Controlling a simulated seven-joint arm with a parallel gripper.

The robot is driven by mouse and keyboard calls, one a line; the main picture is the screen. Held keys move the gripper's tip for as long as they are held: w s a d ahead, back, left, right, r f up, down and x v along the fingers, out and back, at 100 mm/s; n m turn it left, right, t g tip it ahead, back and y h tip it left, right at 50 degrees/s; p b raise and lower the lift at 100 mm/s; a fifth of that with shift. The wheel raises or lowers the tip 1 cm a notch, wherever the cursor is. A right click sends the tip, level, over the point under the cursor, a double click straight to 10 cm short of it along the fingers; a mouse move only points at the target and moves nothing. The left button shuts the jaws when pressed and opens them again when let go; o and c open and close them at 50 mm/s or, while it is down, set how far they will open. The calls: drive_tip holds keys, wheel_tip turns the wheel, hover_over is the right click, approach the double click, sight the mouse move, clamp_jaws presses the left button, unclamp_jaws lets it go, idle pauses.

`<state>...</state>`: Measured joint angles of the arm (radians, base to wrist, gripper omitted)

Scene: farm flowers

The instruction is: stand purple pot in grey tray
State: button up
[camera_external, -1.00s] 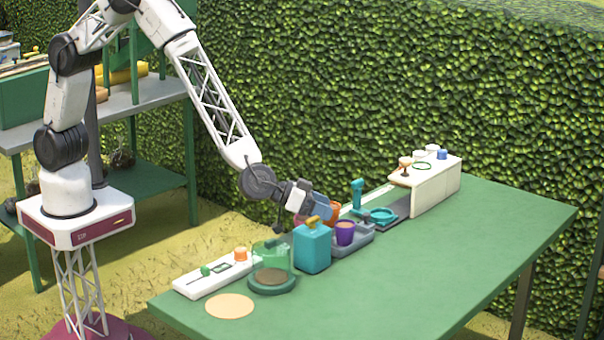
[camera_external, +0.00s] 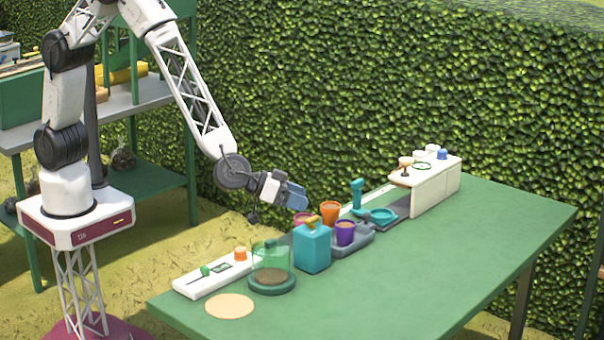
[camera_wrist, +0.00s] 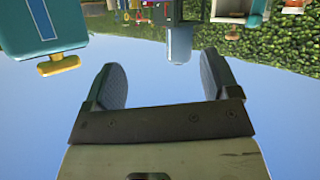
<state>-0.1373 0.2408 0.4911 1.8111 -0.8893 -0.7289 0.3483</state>
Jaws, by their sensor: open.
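The purple pot (camera_external: 345,235) stands upright in the grey tray (camera_external: 366,239), with brownish fill at its top. An orange pot (camera_external: 330,211) and a pinkish pot (camera_external: 301,218), partly hidden by the teal box, stand by the tray's back-left side. I cannot tell whether these two are in the tray. My gripper (camera_external: 297,197) is in the air to the left of the pots, above table height. In the wrist view its two fingers (camera_wrist: 162,75) are apart with nothing between them.
A teal box with a yellow top (camera_external: 312,248) stands just in front of the tray and also shows in the wrist view (camera_wrist: 40,28). A clear green-based jar (camera_external: 272,285) and a white board (camera_external: 213,279) are to the left. The front right tabletop (camera_external: 450,260) is clear.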

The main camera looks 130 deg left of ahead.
drive_tip(key=shift+r, duration=0.1)
idle(0.5)
drive_tip(key=s+d+r+m+h, duration=0.6)
drive_tip(key=s+d+r+h, duration=0.3)
drive_tip(key=s+d+r, duration=0.9)
drive_tip(key=s+d+r+m+g, duration=0.1)
drive_tip(key=s+r+m+g, duration=0.1)
drive_tip(key=s, duration=1.6)
drive_tip(key=s+d+r+m+g, duration=0.2)
drive_tip(key=s+g, duration=0.3)
drive_tip(key=s, duration=1.4)
drive_tip(key=shift+s+d+g, duration=0.2)
drive_tip(key=shift+s+g, duration=0.05)
drive_tip(key=shift+g, duration=0.05)
drive_tip(key=shift+r, duration=0.1)
drive_tip(key=shift+c, duration=0.4)
